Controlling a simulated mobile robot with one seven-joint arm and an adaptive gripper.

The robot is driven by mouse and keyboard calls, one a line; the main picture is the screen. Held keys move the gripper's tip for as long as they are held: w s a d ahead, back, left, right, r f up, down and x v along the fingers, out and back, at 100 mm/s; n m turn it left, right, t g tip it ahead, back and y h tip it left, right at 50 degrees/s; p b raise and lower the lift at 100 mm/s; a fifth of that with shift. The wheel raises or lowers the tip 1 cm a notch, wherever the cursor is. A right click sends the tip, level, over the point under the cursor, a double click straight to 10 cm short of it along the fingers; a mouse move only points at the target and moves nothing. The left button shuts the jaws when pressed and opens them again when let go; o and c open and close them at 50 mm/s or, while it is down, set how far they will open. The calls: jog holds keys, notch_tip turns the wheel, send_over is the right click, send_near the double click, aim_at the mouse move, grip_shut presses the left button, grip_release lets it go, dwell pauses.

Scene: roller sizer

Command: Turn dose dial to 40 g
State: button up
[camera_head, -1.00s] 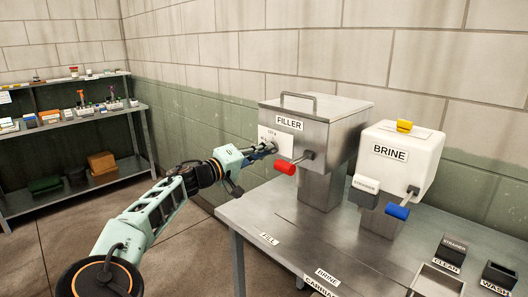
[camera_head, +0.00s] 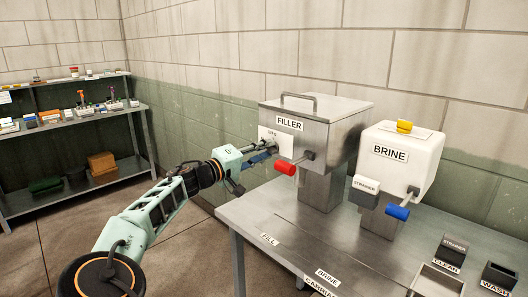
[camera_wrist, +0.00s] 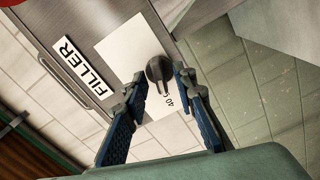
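The FILLER machine (camera_head: 320,125) is a grey metal box on the table, with a white dial plate on its left face. The dose dial (camera_wrist: 159,69) is a dark round knob on that white plate (camera_wrist: 122,52); its narrow pointer is toward the printed "40 G" text (camera_wrist: 173,103), which is partly cut off. My gripper (camera_wrist: 160,80) has one finger on each side of the knob, spread apart with visible gaps. In the head view my gripper (camera_head: 272,147) is close to the dial plate, its two fingers separate, hiding the knob.
The white BRINE unit (camera_head: 400,165) with a blue-ended lever (camera_head: 397,211) stands further right. The metal table's (camera_head: 300,232) front is mostly clear. A shelf (camera_head: 75,130) stands at the left.

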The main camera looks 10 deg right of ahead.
jog(key=v, duration=1.2)
